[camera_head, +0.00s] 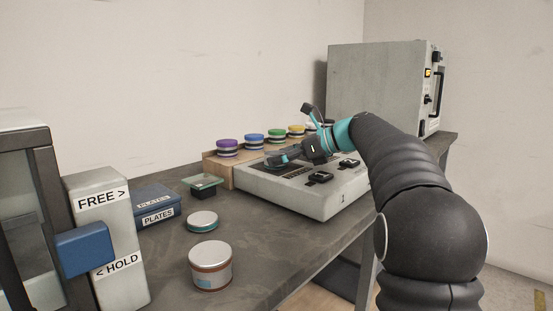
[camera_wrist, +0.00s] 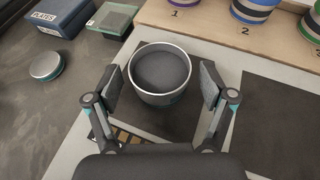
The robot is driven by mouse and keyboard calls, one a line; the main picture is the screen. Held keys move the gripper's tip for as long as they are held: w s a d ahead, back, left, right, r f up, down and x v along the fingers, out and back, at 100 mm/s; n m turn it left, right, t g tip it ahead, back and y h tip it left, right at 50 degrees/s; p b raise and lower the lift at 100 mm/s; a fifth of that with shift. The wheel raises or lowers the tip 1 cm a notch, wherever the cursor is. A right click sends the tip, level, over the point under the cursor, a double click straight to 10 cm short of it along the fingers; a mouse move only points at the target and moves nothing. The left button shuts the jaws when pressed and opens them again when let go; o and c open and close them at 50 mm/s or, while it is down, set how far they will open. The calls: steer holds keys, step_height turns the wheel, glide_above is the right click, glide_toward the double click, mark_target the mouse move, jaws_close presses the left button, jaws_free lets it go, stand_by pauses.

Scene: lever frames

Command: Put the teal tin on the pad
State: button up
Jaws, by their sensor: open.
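An open round tin (camera_wrist: 161,92) with a pale metal rim, dark inside and a bit of teal on its side stands upright on a dark square pad (camera_wrist: 188,130) on the grey bench unit. My gripper (camera_wrist: 160,88) is open, with one finger on each side of this tin and a small gap at each. In the head view my gripper (camera_head: 283,157) is over the left part of the unit and largely hides what is there. A second, low tin with a pale lid and teal band (camera_head: 202,222) sits on the table; it also shows in the wrist view (camera_wrist: 46,66).
The grey unit (camera_head: 318,204) has black switches in front. Several coloured tins stand on a wooden rack (camera_head: 215,168) behind it. A brown-banded tin (camera_head: 210,268), a blue PLATES box (camera_head: 157,207) and a small green-topped block (camera_head: 203,186) are on the table. Another dark square (camera_wrist: 280,125) lies at right.

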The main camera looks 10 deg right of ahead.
steer(key=p+v, duration=0.1)
steer(key=v, duration=0.9)
steer(key=shift+s+d+r, duration=0.15)
steer(key=shift+d+r, duration=0.05)
steer(key=shift+d, duration=0.1)
stand_by(0.6)
